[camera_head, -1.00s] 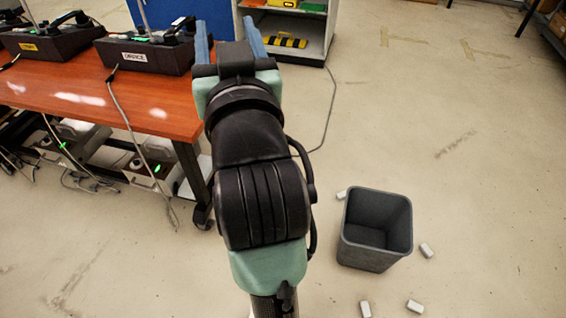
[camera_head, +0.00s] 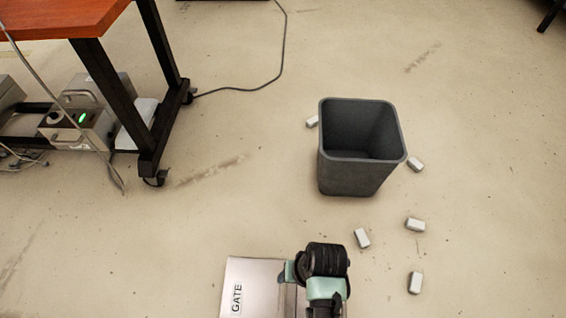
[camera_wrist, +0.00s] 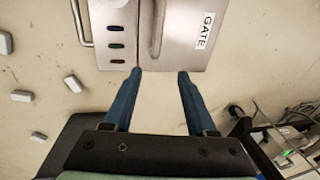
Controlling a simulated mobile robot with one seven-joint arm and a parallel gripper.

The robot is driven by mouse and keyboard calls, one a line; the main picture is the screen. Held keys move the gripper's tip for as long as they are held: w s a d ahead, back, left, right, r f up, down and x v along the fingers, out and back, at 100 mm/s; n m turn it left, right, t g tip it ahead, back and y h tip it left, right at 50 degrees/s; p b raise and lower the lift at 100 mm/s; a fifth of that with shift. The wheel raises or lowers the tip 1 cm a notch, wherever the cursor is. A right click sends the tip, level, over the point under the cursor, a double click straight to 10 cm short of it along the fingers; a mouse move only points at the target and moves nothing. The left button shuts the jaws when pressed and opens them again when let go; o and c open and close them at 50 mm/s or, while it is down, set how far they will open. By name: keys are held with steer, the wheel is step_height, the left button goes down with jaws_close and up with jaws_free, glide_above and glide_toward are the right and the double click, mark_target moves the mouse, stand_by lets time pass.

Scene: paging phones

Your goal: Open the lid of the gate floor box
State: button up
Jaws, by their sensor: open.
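The gate floor box, a silver metal box with a GATE label, stands on the floor at the bottom of the head view, partly cut off and partly covered by my arm. Its lid (camera_head: 254,272) looks shut. In the wrist view the lid (camera_wrist: 185,45) is at the top, with a raised bar handle (camera_wrist: 157,28) along its left side. Left of it is a panel (camera_wrist: 113,40) with three small coloured buttons or lights. My gripper (camera_wrist: 160,73) is open and empty, its blue fingertips at the box's near edge in the picture; contact cannot be told.
A grey bin (camera_head: 350,180) stands beyond the box, with several white blocks (camera_head: 415,224) scattered around it. A wheeled table (camera_head: 60,18) is at upper left, with devices (camera_head: 75,125) and cables below. The floor between is mostly clear.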

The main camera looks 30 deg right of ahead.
mark_target(283, 299)
steer(key=shift+g, duration=0.4)
steer(key=a+f+b, duration=0.1)
steer(key=f+b, duration=0.2)
steer(key=f, duration=0.2)
steer(key=a+f+b, duration=0.1)
steer(key=f+b, duration=0.2)
steer(key=f, duration=0.2)
steer(key=a+f+b, duration=0.1)
steer(key=f+b, duration=0.2)
steer(key=f, duration=0.2)
steer(key=shift+s+f, duration=0.1)
steer(key=shift+s, duration=0.2)
jaws_close()
stand_by(0.4)
